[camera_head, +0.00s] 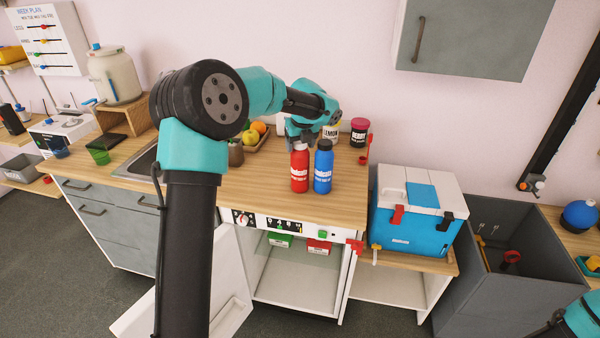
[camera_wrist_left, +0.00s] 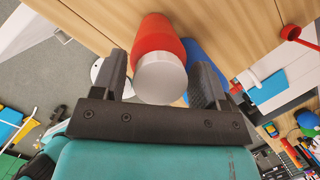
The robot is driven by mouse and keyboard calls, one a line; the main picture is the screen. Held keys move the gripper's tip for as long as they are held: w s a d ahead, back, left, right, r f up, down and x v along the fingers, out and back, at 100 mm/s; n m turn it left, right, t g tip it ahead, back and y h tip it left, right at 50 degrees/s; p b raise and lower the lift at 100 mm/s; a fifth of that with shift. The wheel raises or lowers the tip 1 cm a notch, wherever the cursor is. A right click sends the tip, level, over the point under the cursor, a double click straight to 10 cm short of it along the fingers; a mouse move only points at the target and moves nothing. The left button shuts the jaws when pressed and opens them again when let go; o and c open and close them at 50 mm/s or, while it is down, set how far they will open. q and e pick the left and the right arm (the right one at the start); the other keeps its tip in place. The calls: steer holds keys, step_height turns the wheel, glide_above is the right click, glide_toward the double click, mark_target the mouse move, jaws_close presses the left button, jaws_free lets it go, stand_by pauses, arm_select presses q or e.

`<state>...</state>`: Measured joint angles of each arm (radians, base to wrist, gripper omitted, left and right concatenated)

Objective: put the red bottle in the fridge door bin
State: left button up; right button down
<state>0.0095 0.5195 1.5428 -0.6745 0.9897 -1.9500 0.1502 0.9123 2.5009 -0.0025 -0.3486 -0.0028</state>
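The red bottle (camera_head: 299,170) stands upright on the wooden counter, its white cap partly under my left gripper (camera_head: 302,138). In the left wrist view the red bottle (camera_wrist_left: 158,60) lies between the two dark fingers of the left gripper (camera_wrist_left: 160,85), with gaps beside its cap; the gripper is open. The low white fridge (camera_head: 290,275) under the counter is open. Its door (camera_head: 232,300) is swung out to the lower left, partly hidden by my left arm; a bin (camera_head: 231,316) shows only in part on it. My right gripper is out of view.
A blue bottle (camera_head: 323,171) stands close to the right of the red one. Jars (camera_head: 359,132) and a fruit tray (camera_head: 262,140) are behind. A blue cooler (camera_head: 412,220) stands to the right. A red tap-like fixture (camera_head: 369,147) rises at the counter's right end.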

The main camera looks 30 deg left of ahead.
arm_select(q)
jaws_close()
stand_by(0.4)
steer(key=shift+r, duration=0.1)
steer(key=shift+r, duration=1.55)
steer(key=shift+d+r, duration=0.1)
steer(key=shift+r, duration=0.1)
steer(key=s+d+r, duration=0.1)
steer(key=s+d, duration=0.7)
steer(key=s, duration=0.5)
steer(key=shift+s+r, duration=0.15)
steer(key=shift+s, duration=0.25)
